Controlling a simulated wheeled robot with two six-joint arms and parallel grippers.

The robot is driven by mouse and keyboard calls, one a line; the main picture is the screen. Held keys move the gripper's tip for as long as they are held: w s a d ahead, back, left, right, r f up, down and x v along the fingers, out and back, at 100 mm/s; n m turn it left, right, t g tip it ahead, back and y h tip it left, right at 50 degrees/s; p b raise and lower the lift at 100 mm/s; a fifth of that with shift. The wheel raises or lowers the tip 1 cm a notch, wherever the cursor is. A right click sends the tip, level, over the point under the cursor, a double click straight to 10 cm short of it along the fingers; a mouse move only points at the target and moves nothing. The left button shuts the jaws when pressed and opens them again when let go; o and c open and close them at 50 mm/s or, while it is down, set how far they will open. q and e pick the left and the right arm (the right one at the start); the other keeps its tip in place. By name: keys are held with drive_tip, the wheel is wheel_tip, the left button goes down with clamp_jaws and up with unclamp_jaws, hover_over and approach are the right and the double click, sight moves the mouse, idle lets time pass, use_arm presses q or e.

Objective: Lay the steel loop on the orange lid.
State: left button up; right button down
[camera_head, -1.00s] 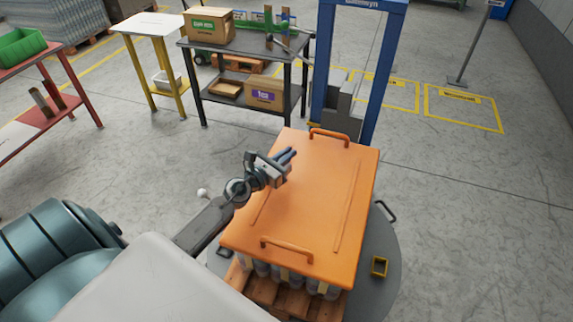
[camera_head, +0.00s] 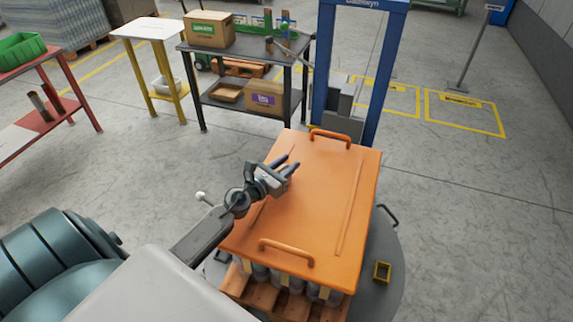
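The orange lid (camera_head: 318,207) lies flat on top of a palletised load, with an orange handle near its far edge and another near its near edge. My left gripper (camera_head: 293,162) is over the left part of the lid, fingers pointing right and away. Its two bluish fingers are apart, with a gap between them, and I see nothing held there. Whether the fingertips touch the lid is hard to tell. I cannot make out the steel loop in this view. My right gripper is not in view.
The load stands on a wooden pallet (camera_head: 262,291) on a round grey turntable (camera_head: 378,262), with a small yellow box (camera_head: 382,271) at the right. A blue frame (camera_head: 325,60) rises behind the lid. A dark table (camera_head: 250,47) stands behind left. Floor at right is clear.

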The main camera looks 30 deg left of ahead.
use_arm(q)
drive_tip(key=shift+r, duration=0.1)
drive_tip(key=shift+r+p, duration=0.2)
drive_tip(key=shift+p, duration=0.1)
drive_tip(key=s+b, duration=0.1)
drive_tip(key=s, duration=0.2)
drive_tip(key=s+a+b, duration=0.1)
drive_tip(key=s+b, duration=0.1)
drive_tip(key=s, duration=0.1)
drive_tip(key=s+b, duration=0.1)
drive_tip(key=s, duration=0.3)
drive_tip(key=shift+a+f, duration=0.25)
drive_tip(key=shift+f, duration=0.1)
drive_tip(key=shift+s+a+r+b, duration=0.1)
drive_tip(key=shift+s+r+b, duration=0.05)
drive_tip(key=shift+s+b, duration=0.3)
drive_tip(key=shift+s+a+r+b, duration=0.1)
drive_tip(key=shift+s+b, duration=0.2)
drive_tip(key=shift+s, duration=0.2)
